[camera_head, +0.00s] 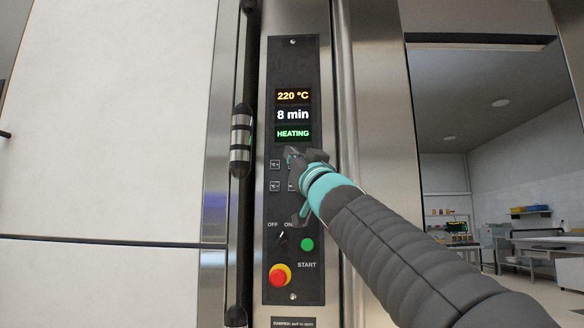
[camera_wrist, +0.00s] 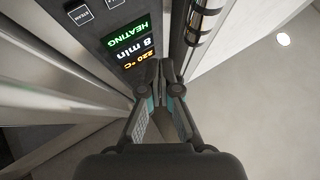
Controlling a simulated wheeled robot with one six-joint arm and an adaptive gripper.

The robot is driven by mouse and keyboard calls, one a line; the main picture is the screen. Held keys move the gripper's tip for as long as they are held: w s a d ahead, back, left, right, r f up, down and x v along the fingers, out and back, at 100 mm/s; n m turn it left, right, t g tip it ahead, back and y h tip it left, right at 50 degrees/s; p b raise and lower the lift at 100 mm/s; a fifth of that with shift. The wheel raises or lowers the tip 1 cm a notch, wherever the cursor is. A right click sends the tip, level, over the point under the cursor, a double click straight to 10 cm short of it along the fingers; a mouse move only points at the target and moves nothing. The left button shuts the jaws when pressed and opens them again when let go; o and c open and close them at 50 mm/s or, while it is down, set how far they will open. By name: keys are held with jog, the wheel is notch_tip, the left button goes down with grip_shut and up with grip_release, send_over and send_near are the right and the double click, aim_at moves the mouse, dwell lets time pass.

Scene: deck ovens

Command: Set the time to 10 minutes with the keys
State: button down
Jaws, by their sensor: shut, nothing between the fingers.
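The black oven control panel (camera_head: 291,75) carries a display reading 220 °C, 8 min (camera_head: 293,115) and HEATING. The display also shows upside down in the wrist view (camera_wrist: 134,45). Below it are small square keys, the upper left (camera_head: 275,164) and lower left (camera_head: 275,186) in plain view. My gripper (camera_head: 291,153) is shut and empty, its tips just below the display near the top of the key area. It covers most of the right-hand keys. In the wrist view the shut fingers (camera_wrist: 160,72) point toward the panel by the display; contact cannot be told.
Lower on the panel are an OFF/ON switch (camera_head: 281,238), a green START button (camera_head: 307,244) and a red stop knob (camera_head: 280,276) on yellow. A vertical door handle (camera_head: 240,140) stands out left of the panel. A steel post (camera_head: 347,90) rises close on the right.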

jog(key=shift+s+a+r, duration=0.1)
jog(key=shift+a+r, duration=0.15)
jog(key=w+p, duration=0.4)
jog(key=w, duration=0.4)
jog(key=shift+w+d, duration=0.2)
jog(key=shift+w, duration=0.2)
jog(key=shift+w, duration=0.1)
dwell(1.4)
jog(key=shift+w+p, duration=0.35)
